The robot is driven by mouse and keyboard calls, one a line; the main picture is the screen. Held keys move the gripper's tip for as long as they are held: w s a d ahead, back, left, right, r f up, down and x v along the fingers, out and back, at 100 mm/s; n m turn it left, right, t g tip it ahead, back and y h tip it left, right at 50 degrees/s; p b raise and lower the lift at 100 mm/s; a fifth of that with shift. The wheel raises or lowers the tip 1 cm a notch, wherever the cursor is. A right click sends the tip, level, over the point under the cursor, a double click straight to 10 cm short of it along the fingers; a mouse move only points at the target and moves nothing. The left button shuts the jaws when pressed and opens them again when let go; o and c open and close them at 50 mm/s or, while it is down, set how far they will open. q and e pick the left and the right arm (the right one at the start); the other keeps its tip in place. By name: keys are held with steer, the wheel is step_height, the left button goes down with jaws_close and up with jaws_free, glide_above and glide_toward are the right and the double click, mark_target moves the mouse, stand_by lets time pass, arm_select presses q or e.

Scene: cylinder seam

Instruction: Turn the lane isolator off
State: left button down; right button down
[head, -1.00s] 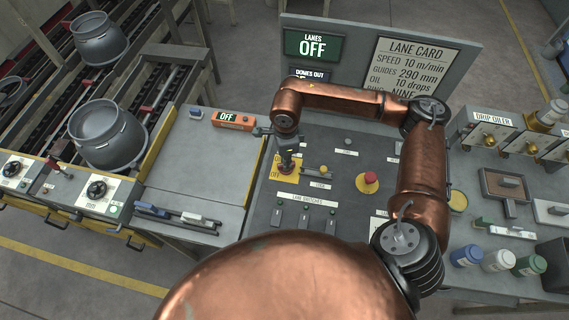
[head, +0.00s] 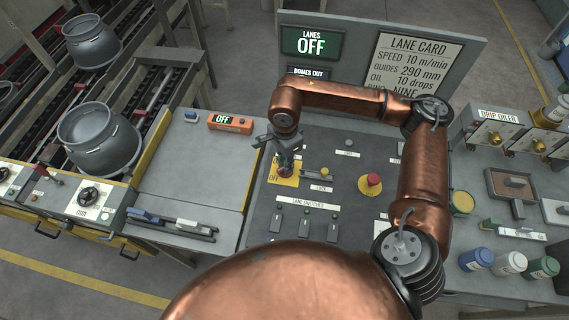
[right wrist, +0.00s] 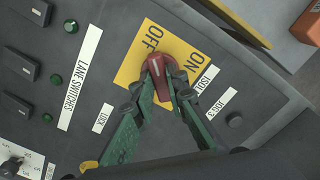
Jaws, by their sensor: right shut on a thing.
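The lane isolator is a red knob (right wrist: 158,68) on a yellow plate (right wrist: 131,68) marked ON and OFF. My right gripper (right wrist: 167,88) is shut on the knob, with a green finger on each side of it. In the right wrist view the knob's far end lies close to the OFF lettering, with ON to its right. In the head view my right gripper (head: 285,165) reaches down over the yellow plate (head: 275,178) and hides most of the knob. The LANES sign (head: 310,42) reads OFF. My left gripper is out of view.
A red mushroom button (head: 370,182) stands right of the plate. A small latch (head: 322,173) marked LOCK is beside it, and lane switches (head: 304,225) are in front. An orange box (head: 231,122) reading OFF sits on the left bench. Bottles (head: 508,262) stand at the right.

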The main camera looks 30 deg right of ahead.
steer(key=shift+w+d+r, duration=0.1)
steer(key=shift+d+r, duration=0.05)
steer(key=c, duration=1.9)
jaws_free()
steer(key=shift+c, duration=0.2)
step_height(320, 180, up, 12)
